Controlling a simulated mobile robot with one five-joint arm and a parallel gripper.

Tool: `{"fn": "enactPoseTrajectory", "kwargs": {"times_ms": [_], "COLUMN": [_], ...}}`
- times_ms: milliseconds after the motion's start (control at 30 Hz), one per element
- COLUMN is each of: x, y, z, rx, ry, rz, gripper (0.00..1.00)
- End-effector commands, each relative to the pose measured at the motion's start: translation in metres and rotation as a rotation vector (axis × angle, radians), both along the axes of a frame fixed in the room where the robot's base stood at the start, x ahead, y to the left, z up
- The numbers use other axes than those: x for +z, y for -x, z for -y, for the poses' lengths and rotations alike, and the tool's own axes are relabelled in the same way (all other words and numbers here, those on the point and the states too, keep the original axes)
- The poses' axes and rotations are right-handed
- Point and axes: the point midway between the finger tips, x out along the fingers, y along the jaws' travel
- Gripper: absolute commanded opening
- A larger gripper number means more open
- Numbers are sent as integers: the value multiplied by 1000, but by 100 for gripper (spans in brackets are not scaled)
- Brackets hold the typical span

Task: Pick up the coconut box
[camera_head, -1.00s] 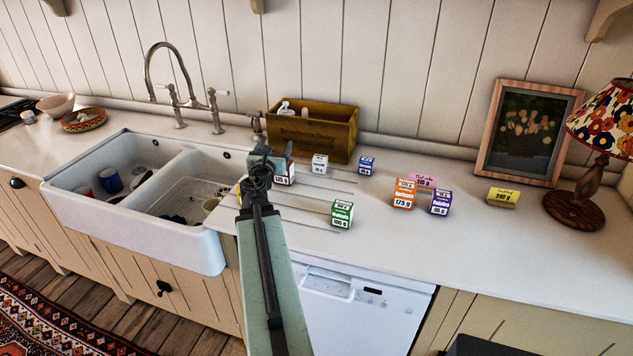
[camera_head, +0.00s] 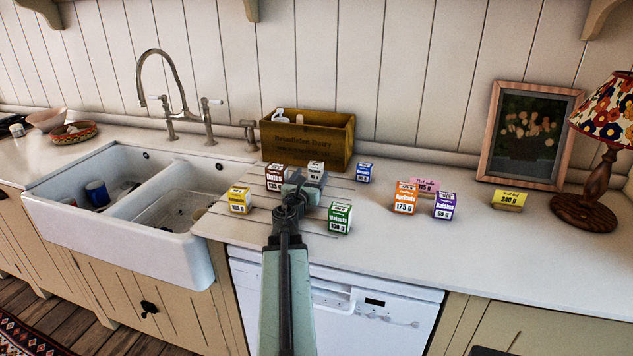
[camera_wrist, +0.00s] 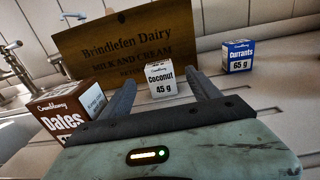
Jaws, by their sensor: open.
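The coconut box (camera_wrist: 163,82) is a small white box labelled "Coconut 45 g". In the wrist view it stands upright on the counter, between and a little beyond the tips of my gripper's fingers (camera_wrist: 164,84). My gripper is open and holds nothing. In the head view the white box (camera_head: 316,170) stands just behind my gripper (camera_head: 297,180), in front of the wooden crate. My gripper hides some of the counter in front of it.
The brown dates box (camera_head: 274,176) stands close on the left, the blue currants box (camera_head: 363,172) on the right. The walnuts box (camera_head: 340,217) and yellow box (camera_head: 240,200) are nearer the front. The wooden crate (camera_head: 330,140) is behind. The sink (camera_head: 110,215) lies left.

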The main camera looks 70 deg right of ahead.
Motion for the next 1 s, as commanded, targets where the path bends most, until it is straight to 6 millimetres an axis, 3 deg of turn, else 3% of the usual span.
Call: {"fn": "enactPoseTrajectory", "kwargs": {"times_ms": [167,500,700,733,967,1000], "x": [3,2,2,2,2,2], "y": [-1,-6,-5,-5,-4,-4], "z": [7,65,65,65,64,64], "rx": [0,0,0,0,0,0], "ry": [0,-1,-1,-1,-1,-1], "rz": [0,0,0,0,0,0], "gripper": [71,71,71,68,4,4]}}
